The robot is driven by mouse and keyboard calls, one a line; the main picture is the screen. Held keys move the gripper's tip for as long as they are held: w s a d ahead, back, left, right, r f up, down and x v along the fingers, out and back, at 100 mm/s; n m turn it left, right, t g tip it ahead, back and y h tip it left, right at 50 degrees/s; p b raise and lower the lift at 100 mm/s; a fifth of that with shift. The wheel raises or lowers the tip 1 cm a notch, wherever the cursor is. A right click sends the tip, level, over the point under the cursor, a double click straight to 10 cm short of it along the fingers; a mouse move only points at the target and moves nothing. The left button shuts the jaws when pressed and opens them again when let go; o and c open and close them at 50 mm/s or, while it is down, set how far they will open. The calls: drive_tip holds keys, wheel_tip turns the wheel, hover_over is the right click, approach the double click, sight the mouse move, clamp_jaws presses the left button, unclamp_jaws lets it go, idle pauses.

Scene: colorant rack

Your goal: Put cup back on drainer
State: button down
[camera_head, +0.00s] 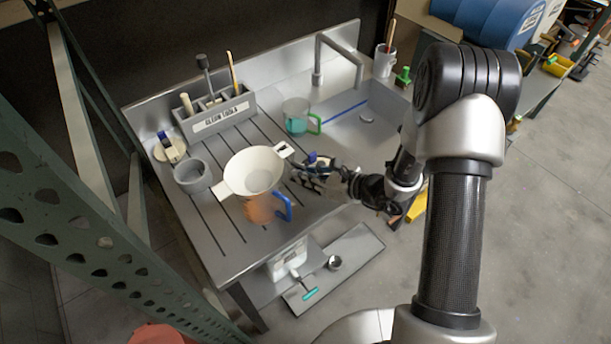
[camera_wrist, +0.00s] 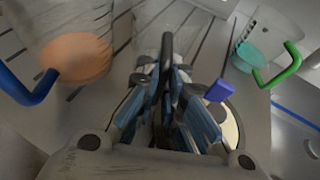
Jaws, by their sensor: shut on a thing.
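My gripper (camera_head: 318,168) is low over the grooved drainer (camera_head: 205,225) of the metal sink bench. In the wrist view my gripper (camera_wrist: 167,95) is shut on a dark upright handle, with a faint clear cup (camera_wrist: 152,22) beyond it. Whether that cup touches the drainer I cannot tell. A clear cup with orange bottom and blue handle (camera_head: 266,209) stands on the drainer; it shows at left in the wrist view (camera_wrist: 75,58). A clear cup with green handle (camera_head: 297,113) stands near the basin and shows at right in the wrist view (camera_wrist: 262,52).
A white bowl-like piece with two tabs (camera_head: 252,171) appears just left of my gripper, overlapping the orange-bottomed cup. A grey round pot (camera_head: 193,176) and a tool holder (camera_head: 215,115) stand behind. The sink basin (camera_head: 360,140) with a faucet (camera_head: 320,60) is at right.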

drive_tip(key=shift+f, duration=0.15)
drive_tip(key=c, duration=1.7)
unclamp_jaws()
